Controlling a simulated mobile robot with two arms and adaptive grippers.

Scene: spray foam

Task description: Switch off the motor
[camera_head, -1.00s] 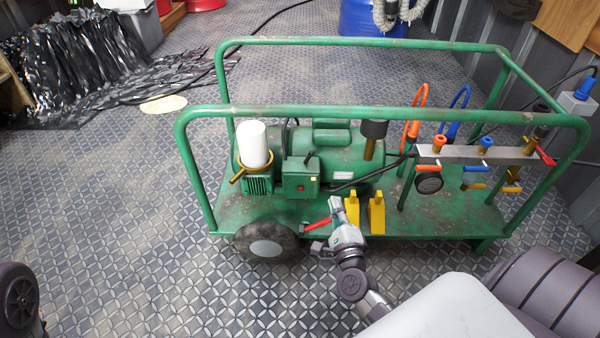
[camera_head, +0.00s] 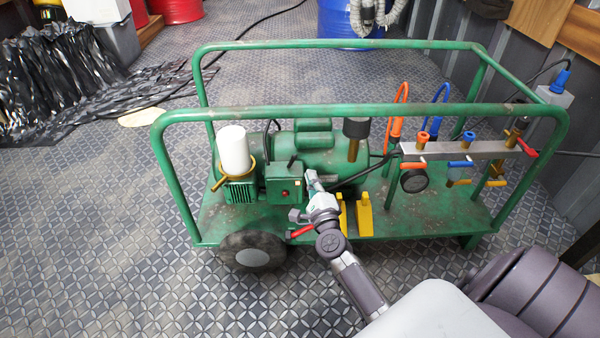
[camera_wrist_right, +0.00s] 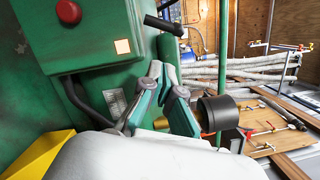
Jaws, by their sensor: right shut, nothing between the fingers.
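The green motor (camera_head: 338,158) sits on the green wheeled cart (camera_head: 420,212). Its green switch box (camera_head: 279,181) faces me with a red button (camera_head: 285,193). In the right wrist view the box (camera_wrist_right: 92,35) fills the upper left, with the red button (camera_wrist_right: 68,11) at its top. A black lever (camera_wrist_right: 166,25) sticks out from the box's right side. My right gripper (camera_head: 312,180) is just right of the box, shut and empty. In the wrist view its fingertips (camera_wrist_right: 168,80) are below the lever and apart from it. My left gripper is not in view.
The cart's top rail (camera_head: 350,113) runs across in front of the motor. A manifold with coloured handles (camera_head: 460,150) stands at right.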

